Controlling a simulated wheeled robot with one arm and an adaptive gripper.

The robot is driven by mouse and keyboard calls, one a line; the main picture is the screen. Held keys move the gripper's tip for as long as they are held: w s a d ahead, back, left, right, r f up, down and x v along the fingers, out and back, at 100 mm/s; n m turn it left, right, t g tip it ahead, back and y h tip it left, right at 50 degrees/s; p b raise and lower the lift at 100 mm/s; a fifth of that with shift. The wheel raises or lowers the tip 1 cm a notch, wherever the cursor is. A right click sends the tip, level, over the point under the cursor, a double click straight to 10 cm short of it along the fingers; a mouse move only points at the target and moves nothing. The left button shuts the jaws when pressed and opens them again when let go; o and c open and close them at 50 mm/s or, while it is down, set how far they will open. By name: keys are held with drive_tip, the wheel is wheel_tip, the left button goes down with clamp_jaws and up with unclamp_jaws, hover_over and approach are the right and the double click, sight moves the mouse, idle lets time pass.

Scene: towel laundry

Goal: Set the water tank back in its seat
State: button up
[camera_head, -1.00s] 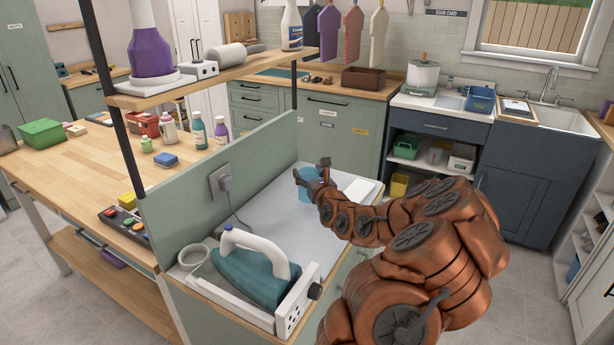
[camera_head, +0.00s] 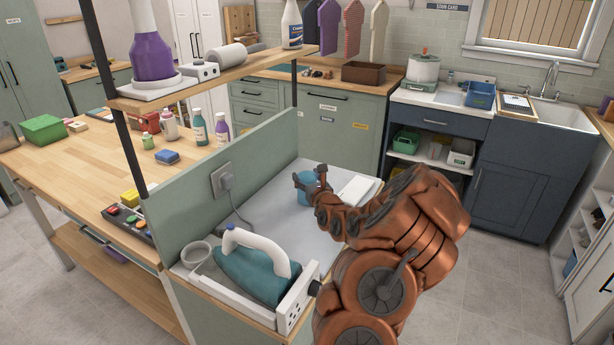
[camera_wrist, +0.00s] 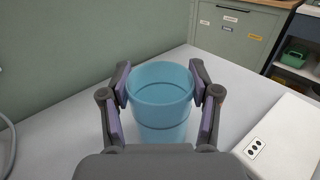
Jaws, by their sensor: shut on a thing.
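The blue, see-through, cup-shaped water tank (camera_wrist: 162,105) is between my gripper's fingers in the wrist view. It looks upright with its open top showing. My gripper (camera_wrist: 163,92) is shut on it from both sides. In the head view the tank (camera_head: 306,190) is over the pale worktop behind the iron, partly hidden by my gripper (camera_head: 311,181). I cannot tell whether its bottom touches the worktop. A white round, open holder (camera_head: 195,254) stands at the left of the teal iron's white base (camera_head: 296,304) and looks empty.
The teal iron (camera_head: 258,272) with a white handle sits on its base. A white flat box (camera_wrist: 283,143) lies right of the tank. A green panel (camera_head: 240,175) with a plug and cord (camera_head: 224,182) borders the worktop's left. Bare worktop lies between tank and iron.

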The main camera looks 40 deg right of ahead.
drive_tip(key=shift+f, duration=0.1)
drive_tip(key=o, duration=1.3)
